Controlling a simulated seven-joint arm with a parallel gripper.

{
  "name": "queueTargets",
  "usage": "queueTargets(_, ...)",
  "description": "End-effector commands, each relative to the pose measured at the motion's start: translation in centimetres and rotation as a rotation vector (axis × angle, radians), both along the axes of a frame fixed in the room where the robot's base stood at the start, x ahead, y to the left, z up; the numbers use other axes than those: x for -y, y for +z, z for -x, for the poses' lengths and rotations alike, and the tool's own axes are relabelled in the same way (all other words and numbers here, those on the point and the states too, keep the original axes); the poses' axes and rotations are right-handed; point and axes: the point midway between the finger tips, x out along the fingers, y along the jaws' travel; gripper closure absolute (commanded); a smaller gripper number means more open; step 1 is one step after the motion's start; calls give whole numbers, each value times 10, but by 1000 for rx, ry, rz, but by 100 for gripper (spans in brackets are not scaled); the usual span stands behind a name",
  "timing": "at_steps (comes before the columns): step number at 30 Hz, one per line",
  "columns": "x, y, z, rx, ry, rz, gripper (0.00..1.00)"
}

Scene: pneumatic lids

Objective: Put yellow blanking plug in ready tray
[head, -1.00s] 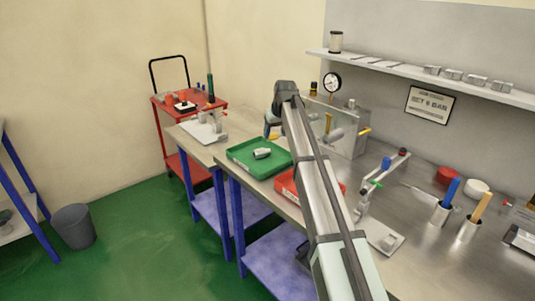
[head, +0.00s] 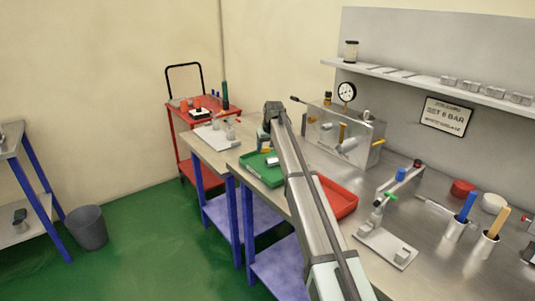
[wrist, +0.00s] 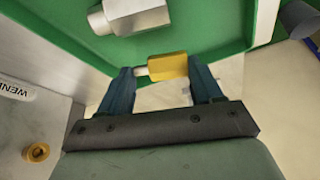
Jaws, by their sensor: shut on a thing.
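My gripper (wrist: 162,78) is shut on the yellow blanking plug (wrist: 170,66), which lies sideways between the blue-grey fingertips, its pale narrow end to the left. In the wrist view the plug overlaps the rim of the green tray (wrist: 210,40); its height above the tray cannot be told. In the head view my gripper (head: 264,143) is at the far left part of the green tray (head: 262,179), which is partly hidden by my arm. No label marking it as the ready tray is legible.
A metal fitting (wrist: 135,15) lies in the green tray. A red tray (head: 338,197) is to its right, partly behind my arm. A brass ring (wrist: 37,152) and a white labelled piece (wrist: 14,90) show in the wrist view.

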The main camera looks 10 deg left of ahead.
Motion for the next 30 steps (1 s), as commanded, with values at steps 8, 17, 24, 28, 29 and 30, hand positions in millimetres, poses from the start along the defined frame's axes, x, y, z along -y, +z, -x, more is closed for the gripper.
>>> queueTargets(8,0,-31,1,-1,0,0,69)
queueTargets(17,0,-32,0,0,0,0,69)
queueTargets(24,0,-35,0,1,0,0,24)
queueTargets(28,0,-35,0,1,0,0,11)
queueTargets(29,0,-35,0,1,0,0,10)
queueTargets(30,0,-35,0,1,0,0,10)
